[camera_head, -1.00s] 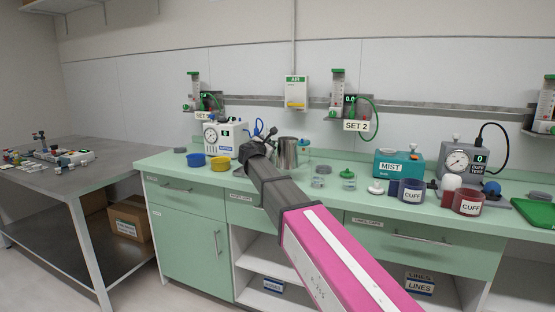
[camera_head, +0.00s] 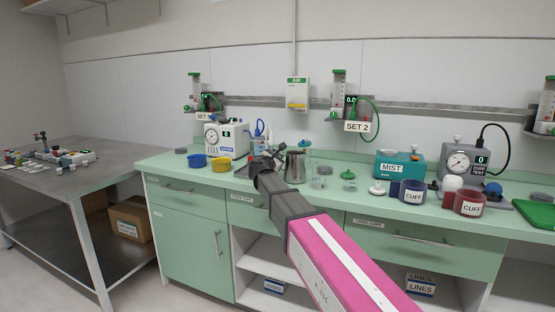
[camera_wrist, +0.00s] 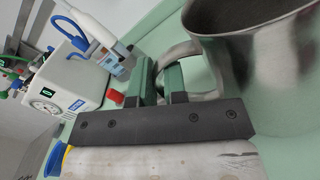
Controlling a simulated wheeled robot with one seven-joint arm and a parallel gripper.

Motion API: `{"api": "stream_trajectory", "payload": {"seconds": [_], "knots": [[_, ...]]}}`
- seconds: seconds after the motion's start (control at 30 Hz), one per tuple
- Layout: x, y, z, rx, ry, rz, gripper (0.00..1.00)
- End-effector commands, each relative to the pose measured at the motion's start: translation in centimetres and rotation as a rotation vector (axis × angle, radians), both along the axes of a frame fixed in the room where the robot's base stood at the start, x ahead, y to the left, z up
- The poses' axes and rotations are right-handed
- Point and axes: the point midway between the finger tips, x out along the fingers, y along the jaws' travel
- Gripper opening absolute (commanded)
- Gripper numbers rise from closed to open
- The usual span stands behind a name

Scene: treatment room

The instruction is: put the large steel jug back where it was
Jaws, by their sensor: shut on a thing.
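The large steel jug (camera_head: 296,167) stands upright at the counter's middle in the head view. In the wrist view its grey body (camera_wrist: 258,60) fills the upper right and its curved handle (camera_wrist: 172,53) reaches toward the fingers. My gripper (camera_wrist: 160,78) is shut on the handle, with a green pad on each side of it. In the head view my gripper (camera_head: 276,160) is just left of the jug, partly hidden by my wrist. The jug is at or close to the green counter (camera_head: 330,192); I cannot tell whether its base touches.
Blue (camera_head: 197,161) and yellow (camera_head: 221,164) bowls and a white gauge box (camera_head: 226,138) are left of the jug. A clear jar (camera_head: 320,172) and a green-topped container (camera_head: 348,176) stand close on its right. A teal MIST box (camera_head: 398,165) is farther right.

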Motion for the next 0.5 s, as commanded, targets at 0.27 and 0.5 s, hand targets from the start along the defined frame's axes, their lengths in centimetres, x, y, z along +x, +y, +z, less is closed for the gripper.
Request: {"api": "stream_trajectory", "payload": {"seconds": [0.27, 0.5], "knots": [[0.0, 0.0, -0.25, 0.0, 0.0, 0.0, 0.38], [0.0, 0.0, -0.17, 0.0, 0.0, 0.0, 0.38]]}}
